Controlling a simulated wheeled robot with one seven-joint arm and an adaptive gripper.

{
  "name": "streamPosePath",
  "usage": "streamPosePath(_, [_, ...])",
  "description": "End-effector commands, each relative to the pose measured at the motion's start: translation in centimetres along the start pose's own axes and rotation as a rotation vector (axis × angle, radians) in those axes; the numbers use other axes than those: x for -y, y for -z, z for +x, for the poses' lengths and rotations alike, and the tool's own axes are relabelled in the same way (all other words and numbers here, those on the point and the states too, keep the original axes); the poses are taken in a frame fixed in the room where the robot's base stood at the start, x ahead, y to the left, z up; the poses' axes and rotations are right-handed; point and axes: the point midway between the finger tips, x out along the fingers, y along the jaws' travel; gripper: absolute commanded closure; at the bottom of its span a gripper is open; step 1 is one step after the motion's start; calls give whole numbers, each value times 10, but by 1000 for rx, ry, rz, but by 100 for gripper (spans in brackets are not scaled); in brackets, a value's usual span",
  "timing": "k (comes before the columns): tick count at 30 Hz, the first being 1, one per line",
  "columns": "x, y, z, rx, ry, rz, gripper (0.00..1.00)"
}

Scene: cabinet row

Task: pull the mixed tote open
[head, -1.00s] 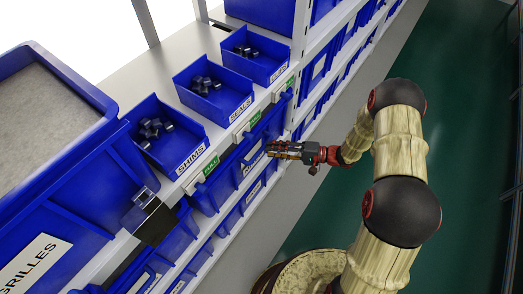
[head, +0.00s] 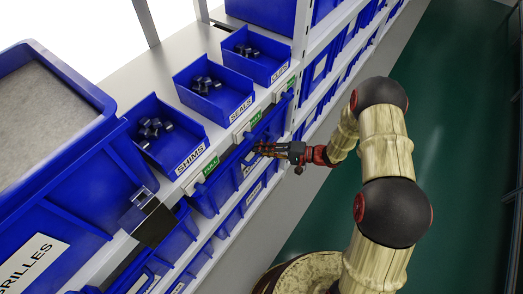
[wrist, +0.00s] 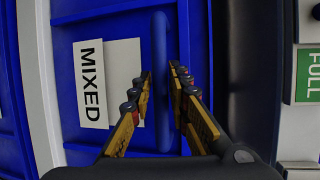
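The mixed tote is blue with a white MIXED label (wrist: 92,82) on its front, seen sideways in the wrist view. A raised blue handle bar (wrist: 161,50) stands out from that front. My gripper (wrist: 160,78) has one finger on each side of the bar, with narrow gaps showing, so it is open around the bar. Whether either finger touches the bar is hard to tell. In the head view my gripper (head: 258,148) is at the front of the totes below the shelf edge, hiding part of the tote front there.
Open bins marked SHIMS (head: 163,135) and SEALS (head: 213,90), and a third bin (head: 256,52), hold dark parts on the shelf above. A large GRILLES tote (head: 40,200) is at left. Green floor (head: 450,120) is clear at right.

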Motion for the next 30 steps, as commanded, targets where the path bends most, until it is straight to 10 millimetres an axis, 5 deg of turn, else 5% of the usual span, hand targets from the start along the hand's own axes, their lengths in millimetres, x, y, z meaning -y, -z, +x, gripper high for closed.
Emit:
streamPosePath(8, [0,0,0,0,0,0,100])
streamPosePath(30, [-1,-1,-2,0,-1,1,100])
